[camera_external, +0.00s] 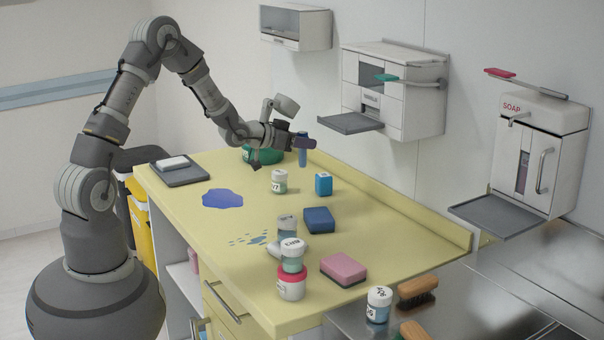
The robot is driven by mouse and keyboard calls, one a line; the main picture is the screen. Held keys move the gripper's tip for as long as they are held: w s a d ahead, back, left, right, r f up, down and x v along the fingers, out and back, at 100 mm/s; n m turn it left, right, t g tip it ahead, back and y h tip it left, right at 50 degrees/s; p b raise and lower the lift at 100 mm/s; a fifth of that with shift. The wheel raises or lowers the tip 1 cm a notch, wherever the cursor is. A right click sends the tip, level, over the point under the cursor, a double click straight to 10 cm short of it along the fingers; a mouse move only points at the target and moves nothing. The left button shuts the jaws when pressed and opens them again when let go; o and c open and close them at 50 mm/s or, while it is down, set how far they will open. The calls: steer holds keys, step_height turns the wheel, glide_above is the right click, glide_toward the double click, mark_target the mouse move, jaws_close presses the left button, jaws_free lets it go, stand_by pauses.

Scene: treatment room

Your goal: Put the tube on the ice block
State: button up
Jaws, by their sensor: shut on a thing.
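My gripper (302,143) is over the far end of the yellow table, shut on a slim blue tube (303,158). The tube hangs upright below the fingers. Whether its lower end touches the table is hard to tell. A small bright blue block (323,184) with a pale mark, which looks like the ice block, stands on the table nearer the camera and a little right of the tube. It is apart from the tube, and nothing lies on top of it.
A white-lidded jar (279,182) stands left of the blue block. A dark blue sponge (319,220), pink sponge (343,269) and stacked jars (291,270) are nearer. A blue puddle (222,198) lies left. Wall dispensers (541,150) hang right.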

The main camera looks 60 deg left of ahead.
steer(key=shift+w+a+f+b, duration=0.3)
steer(key=shift+w+f+b, duration=0.3)
steer(key=shift+w, duration=0.75)
steer(key=shift+w+a+f+b, duration=0.3)
steer(key=shift+w+f, duration=0.55)
steer(key=shift+w, duration=0.55)
steer(key=shift+w+a+f+b, duration=0.25)
steer(key=shift+w+f+b, duration=0.4)
steer(key=shift+w, duration=0.7)
steer(key=shift+f, duration=0.2)
steer(key=o, duration=1)
steer(key=shift+o, duration=0.2)
steer(key=shift+r, duration=0.1)
